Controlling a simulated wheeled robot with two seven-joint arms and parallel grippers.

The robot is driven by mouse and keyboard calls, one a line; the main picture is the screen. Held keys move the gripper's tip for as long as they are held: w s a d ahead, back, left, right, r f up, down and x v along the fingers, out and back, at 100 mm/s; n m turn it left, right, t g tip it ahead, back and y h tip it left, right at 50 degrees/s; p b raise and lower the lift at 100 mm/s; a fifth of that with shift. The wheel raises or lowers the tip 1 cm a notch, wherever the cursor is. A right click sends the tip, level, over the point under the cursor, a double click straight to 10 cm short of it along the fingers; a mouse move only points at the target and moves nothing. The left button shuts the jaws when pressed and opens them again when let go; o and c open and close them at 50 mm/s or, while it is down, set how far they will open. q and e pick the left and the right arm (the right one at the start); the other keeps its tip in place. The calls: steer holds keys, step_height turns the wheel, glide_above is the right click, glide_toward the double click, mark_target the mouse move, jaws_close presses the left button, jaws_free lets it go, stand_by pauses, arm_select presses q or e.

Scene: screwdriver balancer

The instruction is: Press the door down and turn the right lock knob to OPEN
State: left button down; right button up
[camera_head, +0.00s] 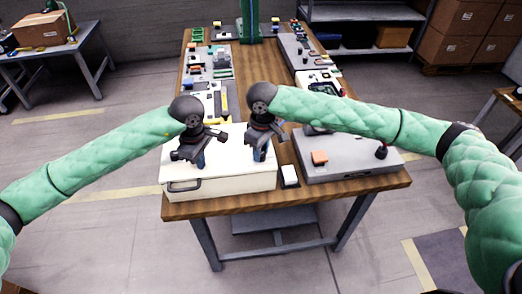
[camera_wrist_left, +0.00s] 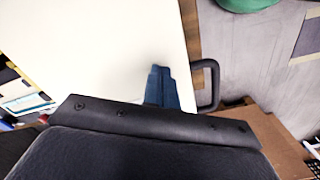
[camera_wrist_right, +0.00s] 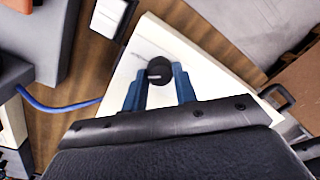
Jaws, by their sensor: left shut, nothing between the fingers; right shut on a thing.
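The white door (camera_head: 225,180) is the top of a cream box at the table's front left, with a dark handle (camera_head: 183,186) on its front side. It lies flat, as far as I can tell. My left gripper (camera_head: 199,164) points down over the door's left part, its blue fingers together and empty; in the left wrist view they show near the handle (camera_wrist_left: 210,85). Whether the tips touch the door is unclear. My right gripper (camera_head: 259,156) is over the door's right part. In the right wrist view its fingers are closed around the black right lock knob (camera_wrist_right: 159,70). Its markings are unreadable.
A grey case (camera_head: 345,165) with an orange block and a black-red knob stands to the right on the wooden table (camera_head: 300,196). A small white-topped switch (camera_head: 290,176) lies between. Several devices line the table's back sides. A blue cable (camera_wrist_right: 60,107) lies near the box.

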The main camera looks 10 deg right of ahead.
arm_select(q)
steer(key=shift+f, duration=0.1)
arm_select(e)
steer(key=n, duration=0.5)
arm_select(q)
steer(key=shift+a, duration=0.1)
arm_select(e)
steer(key=n, duration=0.5)
steer(key=shift+n, duration=0.4)
steer(key=o, duration=1)
steer(key=shift+a, duration=0.1)
steer(key=r, duration=1.2)
steer(key=shift+w, duration=0.3)
